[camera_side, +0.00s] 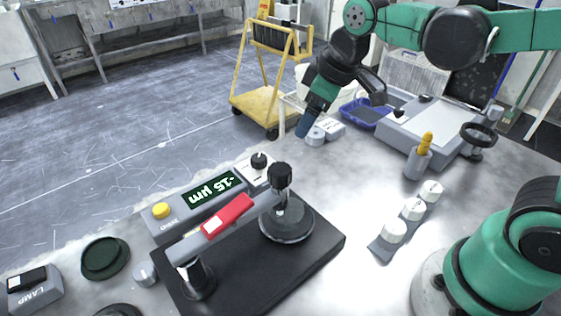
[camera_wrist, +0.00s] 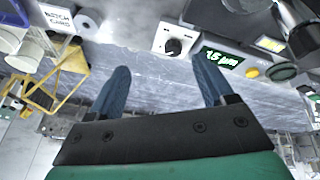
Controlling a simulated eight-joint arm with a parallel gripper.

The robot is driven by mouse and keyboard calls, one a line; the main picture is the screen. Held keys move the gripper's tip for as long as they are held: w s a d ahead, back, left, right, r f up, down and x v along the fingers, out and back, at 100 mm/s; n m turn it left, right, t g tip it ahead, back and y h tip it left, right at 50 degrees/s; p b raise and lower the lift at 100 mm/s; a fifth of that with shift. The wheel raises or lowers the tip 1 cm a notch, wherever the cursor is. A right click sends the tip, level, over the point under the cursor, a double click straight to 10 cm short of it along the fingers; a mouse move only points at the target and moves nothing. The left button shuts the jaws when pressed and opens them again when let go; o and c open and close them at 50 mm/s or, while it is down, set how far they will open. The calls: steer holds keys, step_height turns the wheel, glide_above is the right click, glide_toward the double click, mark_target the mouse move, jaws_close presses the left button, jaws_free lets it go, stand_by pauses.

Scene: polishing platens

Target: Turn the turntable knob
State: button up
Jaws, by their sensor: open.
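A small black knob (camera_side: 259,161) stands on a white-faced control box, beside the green-lit display unit (camera_side: 212,190). In the wrist view the knob (camera_wrist: 173,46) sits on its white panel, beyond and between my fingertips. My gripper (camera_side: 304,126) is open and empty, pointing down over the back of the bench, to the right of the knob and apart from it. Its two blue fingers (camera_wrist: 162,66) are spread wide in the wrist view. A larger black knob (camera_side: 281,174) tops a post over the round platen (camera_side: 287,222). I cannot read the panel's marks.
The polishing arm with a red block (camera_side: 227,215) crosses the black base plate (camera_side: 270,275). A grey roll (camera_side: 316,137) and a card box (camera_side: 331,129) are near my gripper. A cup with an orange-handled tool (camera_side: 418,162) and white pots (camera_side: 413,209) stand right. Bench between is clear.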

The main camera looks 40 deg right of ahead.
steer(key=w+a+f+n+g, duration=0.2)
steer(key=w+n, duration=0.3)
steer(key=w, duration=0.1)
steer(key=n+g, duration=0.2)
steer(key=n, duration=0.2)
glide_above(259, 157)
step_height(259, 157, down, 5)
steer(key=shift+s, duration=0.1)
steer(key=shift+f+n+g, duration=0.3)
steer(key=shift+n, duration=0.1)
steer(key=shift+f, duration=2.75)
steer(key=shift+c, duration=0.2)
jaws_close()
